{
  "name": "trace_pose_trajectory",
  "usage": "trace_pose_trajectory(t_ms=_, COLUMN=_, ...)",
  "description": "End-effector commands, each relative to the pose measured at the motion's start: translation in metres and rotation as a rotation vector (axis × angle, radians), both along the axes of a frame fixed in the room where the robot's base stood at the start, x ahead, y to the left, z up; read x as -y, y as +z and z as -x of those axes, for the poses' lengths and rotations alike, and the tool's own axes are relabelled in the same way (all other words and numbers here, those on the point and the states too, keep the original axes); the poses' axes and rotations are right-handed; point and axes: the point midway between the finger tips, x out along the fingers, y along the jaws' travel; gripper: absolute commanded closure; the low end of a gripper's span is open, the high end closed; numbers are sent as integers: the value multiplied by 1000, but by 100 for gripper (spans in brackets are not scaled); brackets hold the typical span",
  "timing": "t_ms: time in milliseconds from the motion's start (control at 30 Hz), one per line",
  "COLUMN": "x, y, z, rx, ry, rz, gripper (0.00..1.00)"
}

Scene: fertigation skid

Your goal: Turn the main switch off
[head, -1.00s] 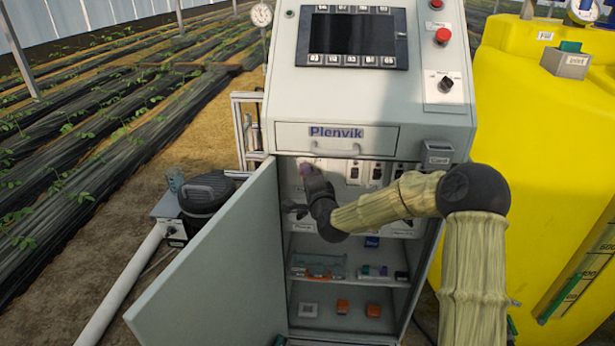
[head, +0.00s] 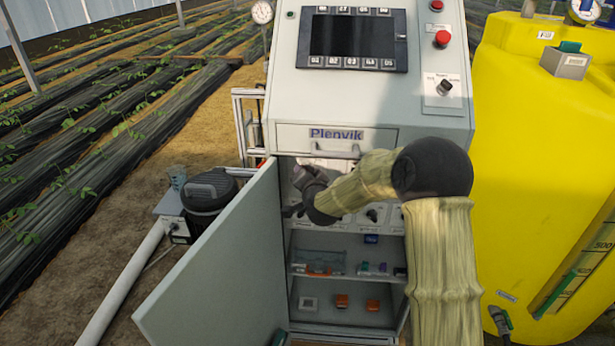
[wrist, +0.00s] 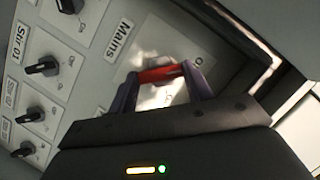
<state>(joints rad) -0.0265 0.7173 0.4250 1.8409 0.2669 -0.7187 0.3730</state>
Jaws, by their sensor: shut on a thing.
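The main switch (wrist: 160,75) shows in the wrist view as a red handle on a pale plate, beside the label "Mains". My gripper (wrist: 163,82) is shut on the red handle, with one purple finger at each end of it. The handle lies nearly level across the wrist picture. In the head view my gripper (head: 302,180) reaches into the open cabinet (head: 369,139) at the upper left of its switch panel. There my gripper and wrist hide the switch.
Black rotary knobs, one at the label "Stir 01" (wrist: 42,66), line the panel beside the main switch. The open cabinet door (head: 225,270) stands left of my arm. Shelves with small parts (head: 325,268) lie below. A yellow tank (head: 545,170) stands at right.

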Motion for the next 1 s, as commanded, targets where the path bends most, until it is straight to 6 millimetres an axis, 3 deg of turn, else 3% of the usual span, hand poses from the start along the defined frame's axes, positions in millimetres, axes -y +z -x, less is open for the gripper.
trace_pose_trajectory(t_ms=367, x=0, y=-2, z=1, rx=-3, ry=3, rz=8, gripper=73)
trace_pose_trajectory(t_ms=400, x=0, y=-2, z=1, rx=-3, ry=2, rz=7, gripper=43)
trace_pose_trajectory(t_ms=500, x=0, y=-2, z=0, rx=-3, ry=2, rz=7, gripper=29)
trace_pose_trajectory(t_ms=833, x=1, y=0, z=2, rx=-1, ry=0, rz=4, gripper=29)
trace_pose_trajectory(t_ms=1000, x=4, y=4, z=15, rx=0, ry=1, rz=4, gripper=29)
